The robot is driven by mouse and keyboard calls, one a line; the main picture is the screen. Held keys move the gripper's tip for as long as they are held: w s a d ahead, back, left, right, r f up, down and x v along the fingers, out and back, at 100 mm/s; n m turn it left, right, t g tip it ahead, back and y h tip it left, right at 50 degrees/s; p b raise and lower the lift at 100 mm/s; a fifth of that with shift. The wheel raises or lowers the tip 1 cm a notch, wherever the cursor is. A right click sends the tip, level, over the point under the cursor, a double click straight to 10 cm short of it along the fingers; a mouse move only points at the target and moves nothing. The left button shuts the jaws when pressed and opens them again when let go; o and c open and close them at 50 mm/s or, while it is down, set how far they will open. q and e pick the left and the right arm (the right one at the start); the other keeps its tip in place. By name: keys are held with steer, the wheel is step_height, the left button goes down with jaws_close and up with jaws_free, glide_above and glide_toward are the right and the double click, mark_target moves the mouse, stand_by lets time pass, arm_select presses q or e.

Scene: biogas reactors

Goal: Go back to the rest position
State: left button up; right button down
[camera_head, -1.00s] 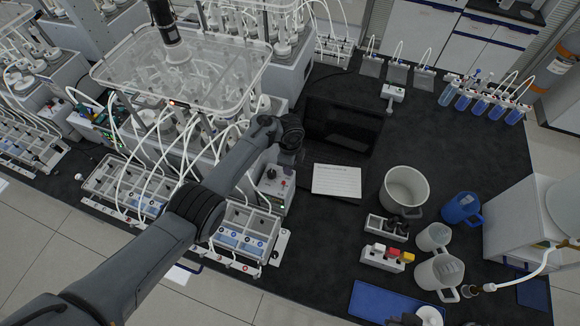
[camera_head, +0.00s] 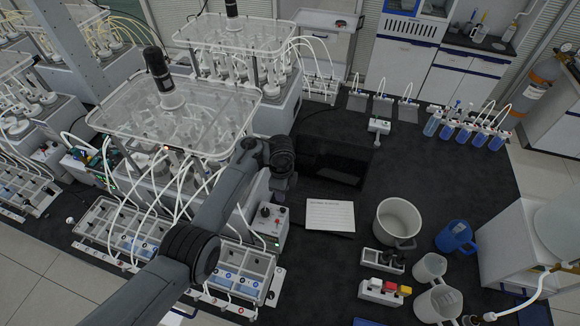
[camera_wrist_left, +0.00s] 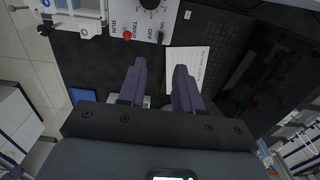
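My left arm comes in from the lower left in the head view. Its left gripper (camera_head: 281,182) hangs over the bench, beside the control box (camera_head: 268,222) and left of the dark laptop (camera_head: 335,160). In the left wrist view the two fingers of this gripper (camera_wrist_left: 160,68) are apart with a clear gap and nothing between them. The white sheet of paper (camera_head: 330,215) lies to the right of the gripper and also shows past the fingers in the wrist view (camera_wrist_left: 190,65). My right gripper does not show in either current view.
Reactor units with a clear lid (camera_head: 175,110) and white tubes stand left. A white pot (camera_head: 398,222), blue jug (camera_head: 455,237) and clear beakers (camera_head: 430,268) stand right. Blue-filled bottles (camera_head: 465,130) line the back right. The black bench top (camera_head: 420,170) is clear between them.

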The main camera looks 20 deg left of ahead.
arm_select(q)
steer(key=s+f+n, duration=0.1)
steer(key=f, duration=0.1)
steer(key=s+a+f+n, duration=0.1)
steer(key=s+f, duration=0.1)
steer(key=s+a+f+n, duration=0.1)
steer(key=s+f, duration=0.1)
steer(key=shift+f+n+t+y, duration=0.1)
steer(key=shift+n+t+y, duration=0.2)
steer(key=shift+n+t, duration=0.1)
steer(key=s+a+n+t, duration=0.15)
steer(key=s+n, duration=0.65)
steer(key=s, duration=1.1)
steer(key=s+r+n+t, duration=0.1)
steer(key=s+r+n, duration=0.3)
steer(key=s+r, duration=0.4)
steer(key=s, duration=0.3)
steer(key=shift+s+d+h, duration=0.3)
steer(key=shift+h, duration=0.1)
steer(key=shift+a+f, duration=0.1)
